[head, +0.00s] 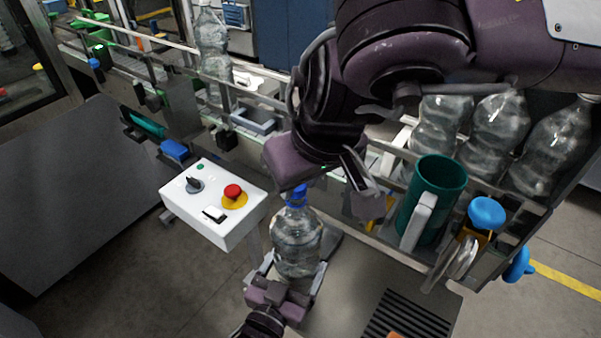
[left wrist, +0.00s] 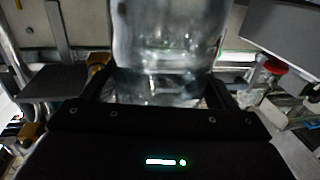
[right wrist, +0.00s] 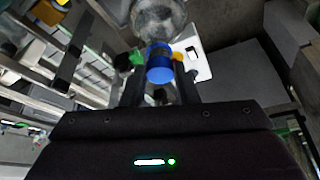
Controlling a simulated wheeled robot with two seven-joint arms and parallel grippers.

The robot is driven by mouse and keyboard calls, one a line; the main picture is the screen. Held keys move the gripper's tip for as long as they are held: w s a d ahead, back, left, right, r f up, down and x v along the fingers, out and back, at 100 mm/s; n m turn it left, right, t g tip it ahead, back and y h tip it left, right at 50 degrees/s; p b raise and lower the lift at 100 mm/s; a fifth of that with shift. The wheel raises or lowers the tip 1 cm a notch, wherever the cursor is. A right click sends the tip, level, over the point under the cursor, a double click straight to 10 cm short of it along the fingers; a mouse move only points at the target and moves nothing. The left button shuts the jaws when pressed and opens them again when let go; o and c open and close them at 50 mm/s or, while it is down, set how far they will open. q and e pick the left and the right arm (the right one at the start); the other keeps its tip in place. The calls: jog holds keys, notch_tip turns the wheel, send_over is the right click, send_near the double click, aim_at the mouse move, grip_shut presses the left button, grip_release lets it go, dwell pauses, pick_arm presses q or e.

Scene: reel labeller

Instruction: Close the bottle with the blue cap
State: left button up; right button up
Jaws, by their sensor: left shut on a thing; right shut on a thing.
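A clear plastic bottle (head: 297,243) stands upright in the grasp of my left gripper (head: 291,273), whose fingers close on its lower body. The bottle also fills the upper middle of the left wrist view (left wrist: 168,45). The blue cap (head: 296,194) is at the bottle's mouth. My right gripper (head: 298,187) is shut on the cap from above. In the right wrist view the cap (right wrist: 160,66) lies between the fingertips, in line with the bottle (right wrist: 158,18) beyond it. I cannot tell whether the cap is seated on the thread.
A white control box (head: 215,205) with a red button (head: 233,192) stands close left of the bottle. A green mug (head: 437,195) and a round blue object (head: 487,212) are at right. Several bottles (head: 495,130) stand behind. Another bottle (head: 211,45) is on the conveyor.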

jog(key=shift+f, duration=0.55)
dwell(0.4)
pick_arm(q)
jog(key=c, duration=0.5)
pick_arm(e)
jog(key=m+h, duration=0.1)
jog(key=m, duration=0.2)
jog(key=shift+a, duration=0.15)
jog(key=o, duration=0.9)
jog(key=shift+o, duration=0.2)
jog(key=shift+r, duration=2.25)
